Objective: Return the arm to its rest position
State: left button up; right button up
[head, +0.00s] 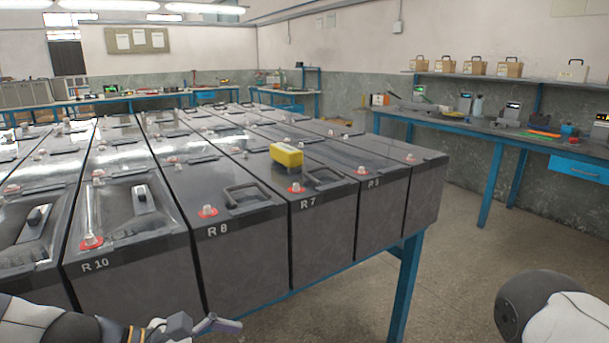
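My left arm comes in at the bottom left corner, low in front of the battery row. Its gripper (207,327) is partly in view in front of and below the battery marked R 8 (240,262). A finger points to the right; the lower part is cut off by the frame edge, so whether it is open or shut is unclear. I see nothing held in the visible part. At the bottom right only a dark joint and white link of my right arm show; its gripper is out of view.
Large grey batteries stand in close rows on a blue-legged table (406,285). A yellow box (286,154) sits on top of the battery marked R 7 (322,235). A workbench (480,135) runs along the right wall. The floor (450,265) between is clear.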

pick_arm(q)
jog(key=s+f+m+g+y, duration=0.4)
jog(key=s+f+m, duration=0.1)
jog(key=s+f, duration=0.75)
jog(key=s+a+f+m+y, duration=0.2)
jog(key=s+a+m, duration=0.2)
jog(key=s, duration=0.3)
jog(key=s+a+f+m+g+y, duration=0.1)
jog(key=s+a+f+m+y, duration=0.1)
jog(key=s+m, duration=0.4)
jog(key=s+a+f+m+g+y, duration=0.1)
jog(key=s+a+f+m+y, duration=0.1)
jog(key=s+a, duration=0.4)
jog(key=s+f+m, duration=0.1)
jog(key=s+m, duration=0.1)
jog(key=shift+s+a+f+m+y, duration=0.2)
jog(key=shift+s+a+m+y, duration=0.05)
jog(key=shift+s+m+y, duration=0.15)
jog(key=shift+w, duration=0.1)
